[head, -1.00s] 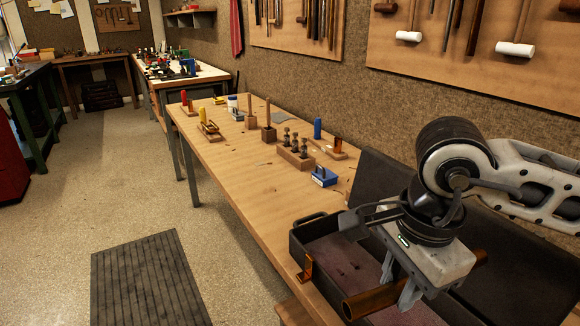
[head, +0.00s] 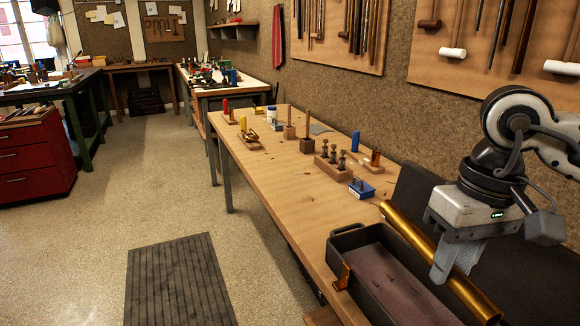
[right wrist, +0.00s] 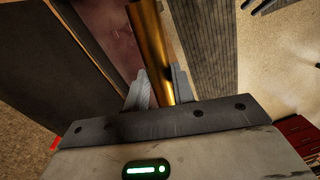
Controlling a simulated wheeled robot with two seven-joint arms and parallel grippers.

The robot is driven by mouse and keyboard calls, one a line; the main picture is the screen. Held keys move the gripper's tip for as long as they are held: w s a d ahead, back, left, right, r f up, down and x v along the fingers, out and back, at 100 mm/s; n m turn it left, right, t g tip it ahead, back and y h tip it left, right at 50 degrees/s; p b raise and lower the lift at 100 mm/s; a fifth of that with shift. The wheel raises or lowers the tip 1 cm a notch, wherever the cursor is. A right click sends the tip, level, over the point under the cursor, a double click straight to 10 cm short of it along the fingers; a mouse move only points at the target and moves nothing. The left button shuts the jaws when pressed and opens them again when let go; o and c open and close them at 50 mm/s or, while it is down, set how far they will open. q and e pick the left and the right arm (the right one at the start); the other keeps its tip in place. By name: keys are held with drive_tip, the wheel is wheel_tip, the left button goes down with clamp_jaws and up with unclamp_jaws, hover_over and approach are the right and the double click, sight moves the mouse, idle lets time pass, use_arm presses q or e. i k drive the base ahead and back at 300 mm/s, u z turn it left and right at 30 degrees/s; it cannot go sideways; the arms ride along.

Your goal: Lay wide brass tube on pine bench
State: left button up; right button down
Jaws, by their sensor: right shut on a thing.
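The wide brass tube (head: 408,232) is a long, shiny golden pipe in the head view, held tilted above the open dark case. My right gripper (head: 446,262) is shut on it around its middle. In the right wrist view the tube (right wrist: 152,45) runs up between the two grey fingers of the gripper (right wrist: 160,90). The pine bench (head: 262,170) stretches from the case toward the far end, with bare wood along its front side. My left gripper is not in view.
The dark case (head: 345,239) with a reddish lining stands open on the near bench end. Beyond it are a blue box (head: 362,189), a wooden block with metal pegs (head: 333,172), upright wooden posts and small tools. A ribbed mat (head: 178,285) lies on the floor.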

sight(302, 204)
drive_tip(key=u, duration=0.85)
drive_tip(key=i, duration=1.75)
drive_tip(key=z, duration=0.65)
